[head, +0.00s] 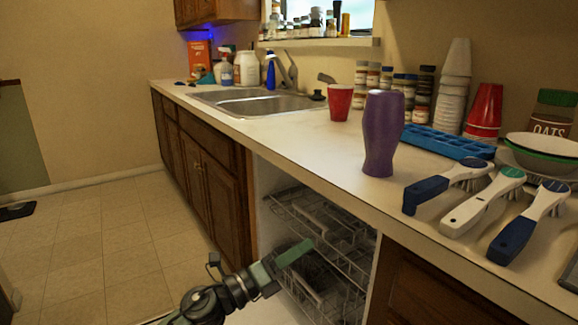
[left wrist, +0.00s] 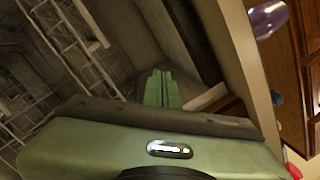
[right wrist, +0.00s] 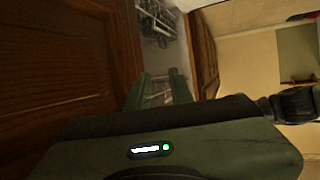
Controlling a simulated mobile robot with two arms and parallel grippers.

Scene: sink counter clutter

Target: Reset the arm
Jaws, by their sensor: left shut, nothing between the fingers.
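My left gripper (head: 304,247) comes in from the bottom of the head view. It is in front of the dish rack opening under the counter, below the counter's front edge. In the left wrist view its green fingers (left wrist: 160,88) are together with nothing between them. My right gripper is not in the head view. In the right wrist view its green fingers (right wrist: 160,90) stand apart, and no held thing shows between them. A brown cabinet panel (right wrist: 60,70) lies on the left side of that view.
Wire racks (head: 315,225) fill the opening in front of my left gripper. A purple bottle (head: 382,135) stands near the counter's (head: 290,140) front edge. Several brushes (head: 484,205) lie at the right, handles toward that edge. Open floor (head: 90,250) lies at the left.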

